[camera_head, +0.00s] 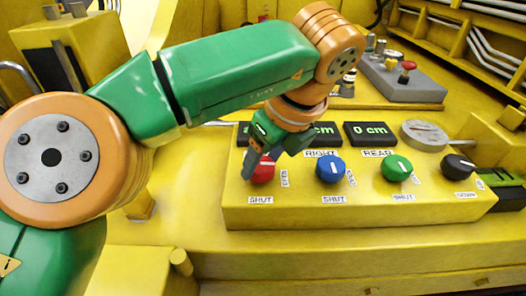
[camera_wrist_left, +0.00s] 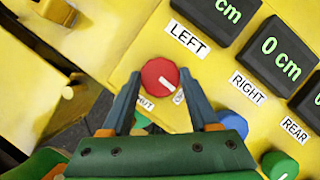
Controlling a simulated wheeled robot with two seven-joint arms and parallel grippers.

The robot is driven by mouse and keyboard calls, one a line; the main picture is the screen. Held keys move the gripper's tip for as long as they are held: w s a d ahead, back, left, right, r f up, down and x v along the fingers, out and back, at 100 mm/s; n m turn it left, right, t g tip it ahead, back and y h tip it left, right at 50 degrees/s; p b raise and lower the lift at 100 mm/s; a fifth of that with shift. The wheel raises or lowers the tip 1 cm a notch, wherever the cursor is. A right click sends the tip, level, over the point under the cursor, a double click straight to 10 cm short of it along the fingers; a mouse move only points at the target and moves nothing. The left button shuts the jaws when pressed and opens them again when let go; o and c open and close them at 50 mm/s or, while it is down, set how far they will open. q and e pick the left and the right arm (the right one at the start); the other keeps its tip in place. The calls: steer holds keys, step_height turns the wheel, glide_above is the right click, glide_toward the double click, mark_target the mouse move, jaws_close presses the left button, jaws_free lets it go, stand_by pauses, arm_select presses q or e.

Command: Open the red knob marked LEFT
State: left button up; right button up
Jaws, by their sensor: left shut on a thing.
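The red knob (camera_head: 263,171) sits at the left end of the yellow control box, with a SHUT label below it and an OPEN label to its right. In the left wrist view the red knob (camera_wrist_left: 160,77) lies under the LEFT label (camera_wrist_left: 187,38), its white mark pointing to the lower right, towards the partly hidden OPEN label. My left gripper (camera_head: 260,160) is over the knob from above, its two fingers one on each side of it, shut on it. The gripper hides the LEFT label in the head view. My right gripper is not in view.
Right of the red knob are a blue knob (camera_head: 331,169), a green knob (camera_head: 396,168) and a black knob (camera_head: 458,167). Displays (camera_head: 370,134) stand behind them. A grey box with a red button (camera_head: 408,65) is farther back. Open yellow surface lies in front.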

arm_select(q)
steer(key=shift+n, duration=0.4)
steer(key=o, duration=1.4)
steer(key=shift+w, duration=0.1)
steer(key=p+v, duration=0.6)
steer(key=v, duration=0.1)
steer(key=shift+p, duration=0.3)
